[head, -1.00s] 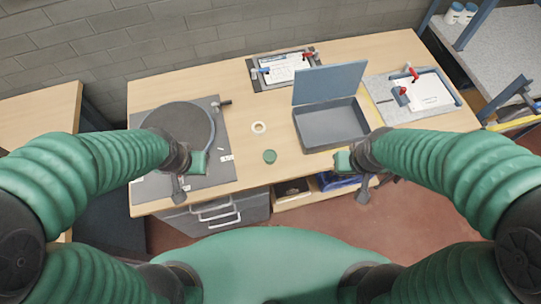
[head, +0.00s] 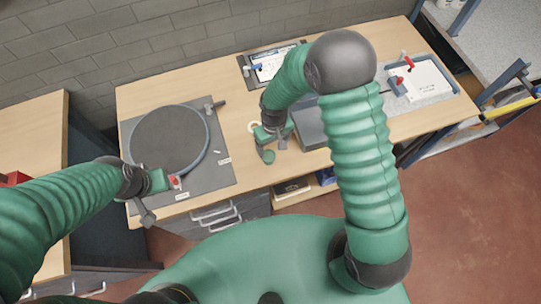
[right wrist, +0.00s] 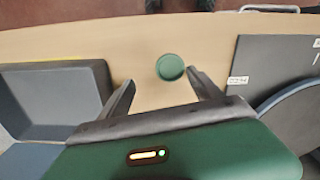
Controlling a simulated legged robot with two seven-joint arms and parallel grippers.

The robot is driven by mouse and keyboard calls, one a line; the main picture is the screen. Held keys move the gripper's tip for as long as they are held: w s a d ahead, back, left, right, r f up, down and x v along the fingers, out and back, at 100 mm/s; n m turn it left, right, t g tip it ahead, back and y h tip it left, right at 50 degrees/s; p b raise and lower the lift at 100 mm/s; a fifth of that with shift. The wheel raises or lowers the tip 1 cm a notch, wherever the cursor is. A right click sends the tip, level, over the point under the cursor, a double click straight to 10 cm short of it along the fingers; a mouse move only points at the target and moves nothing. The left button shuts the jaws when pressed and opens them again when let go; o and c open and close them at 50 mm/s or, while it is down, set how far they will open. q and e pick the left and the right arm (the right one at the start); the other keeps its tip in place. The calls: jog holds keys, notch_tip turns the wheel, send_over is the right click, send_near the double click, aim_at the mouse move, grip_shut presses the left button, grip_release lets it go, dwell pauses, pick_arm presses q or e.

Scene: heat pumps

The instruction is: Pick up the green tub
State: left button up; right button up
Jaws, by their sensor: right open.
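The small round green tub (head: 268,157) sits on the wooden table near its front edge, right of the round dark plate. It also shows in the right wrist view (right wrist: 170,67), from above. My right gripper (head: 279,143) is over the table just behind the tub. In the right wrist view my right gripper (right wrist: 161,78) is open, its two fingers apart, with the tub beyond and between their tips and nothing held. My left gripper (head: 162,192) is over the table's front left corner, away from the tub; its jaw opening is not clear.
The grey box (head: 310,128) is right of the tub, partly hidden by my right arm. A white ring (head: 253,126) lies behind the tub. The round dark plate (head: 168,140) on its grey mat fills the table's left. A clamped white sheet (head: 421,84) lies at the right.

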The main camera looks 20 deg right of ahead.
aim_at(267, 156)
jog(key=shift+w+a+f, duration=0.1)
jog(key=shift+a+f, duration=0.15)
jog(key=shift+f, duration=0.25)
jog(key=shift+w+a+f, duration=0.1)
jog(key=shift+a+f, duration=0.15)
jog(key=shift+f, duration=0.25)
jog(key=f, duration=0.1)
jog(key=a+f, duration=0.1)
jog(key=s+f+p, duration=0.1)
jog(key=shift+a+f, duration=0.2)
jog(key=shift+a, duration=0.15)
jog(key=shift+f, duration=0.2)
jog(key=shift+w+d+f, duration=0.15)
jog(key=shift+w+d, duration=0.05)
jog(key=shift+d, duration=0.55)
jog(key=c, duration=0.5)
jog(key=shift+a, duration=0.2)
jog(key=c, duration=0.5)
pick_arm(q)
jog(key=shift+w+a+r, duration=0.1)
jog(key=shift+a+r, duration=0.05)
jog(key=shift+a, duration=0.35)
jog(key=shift+w+a+r, duration=0.1)
jog(key=shift+a+r, duration=0.05)
jog(key=shift+a, duration=0.3)
pick_arm(e)
jog(key=shift+a, duration=0.35)
jog(key=c, duration=0.4)
